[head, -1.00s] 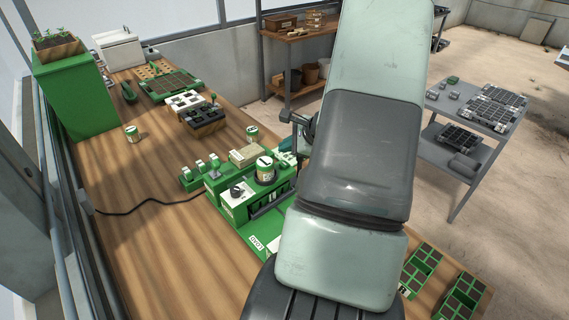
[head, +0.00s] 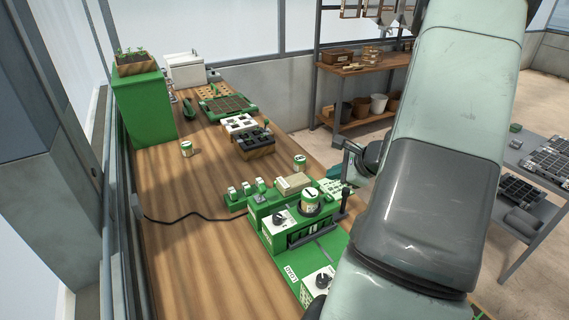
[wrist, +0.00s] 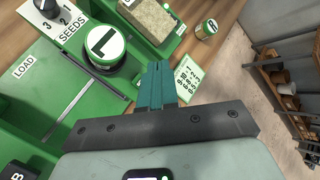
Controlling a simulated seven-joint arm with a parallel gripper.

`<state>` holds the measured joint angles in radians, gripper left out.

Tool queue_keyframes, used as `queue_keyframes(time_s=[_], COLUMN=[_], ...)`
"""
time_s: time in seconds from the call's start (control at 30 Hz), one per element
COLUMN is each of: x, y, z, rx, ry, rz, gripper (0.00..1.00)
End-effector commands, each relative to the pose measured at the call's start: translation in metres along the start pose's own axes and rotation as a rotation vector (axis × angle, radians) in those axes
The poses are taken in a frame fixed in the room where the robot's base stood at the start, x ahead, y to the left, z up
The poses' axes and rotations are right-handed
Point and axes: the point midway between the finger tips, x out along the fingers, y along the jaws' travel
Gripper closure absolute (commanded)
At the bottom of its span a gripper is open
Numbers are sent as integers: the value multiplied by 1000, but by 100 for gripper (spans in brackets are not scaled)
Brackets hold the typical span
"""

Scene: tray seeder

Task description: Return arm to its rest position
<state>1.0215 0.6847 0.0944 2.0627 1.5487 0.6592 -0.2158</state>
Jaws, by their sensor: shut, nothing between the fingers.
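My gripper (wrist: 158,84) is shut and empty, its teal fingers together. In the wrist view it is over the seeder's right side, beside a white numbered card (wrist: 188,78). In the head view my arm hides most of the gripper; a little teal shows just behind the seeder. The green tray seeder (head: 268,234) stands on the wooden bench. A numbered SEEDS dial (wrist: 47,6) and a LOAD label (wrist: 23,67) are left of the canister.
Loose canisters stand on the bench (head: 190,225), one at left (head: 186,149) and one behind the seeder (head: 299,162). A tan block (head: 293,183) lies by the seeder. A green box with seedlings (head: 148,105) stands at back left. A grey cart (head: 545,205) is at right.

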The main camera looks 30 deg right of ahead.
Motion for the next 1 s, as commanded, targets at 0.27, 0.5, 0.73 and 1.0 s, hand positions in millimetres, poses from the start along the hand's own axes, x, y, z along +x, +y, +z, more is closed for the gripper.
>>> queue_keyframes(time_s=[0.27,0.5,0.73,1.0], x=[-3,-40,-110,-198], y=[-4,3,49,97], z=[22,164,278,335], rx=[-77,-631,-1260,-1889], ry=[-15,-102,-143,-85], rz=[21,176,307,329], gripper=[100,100,100,100])
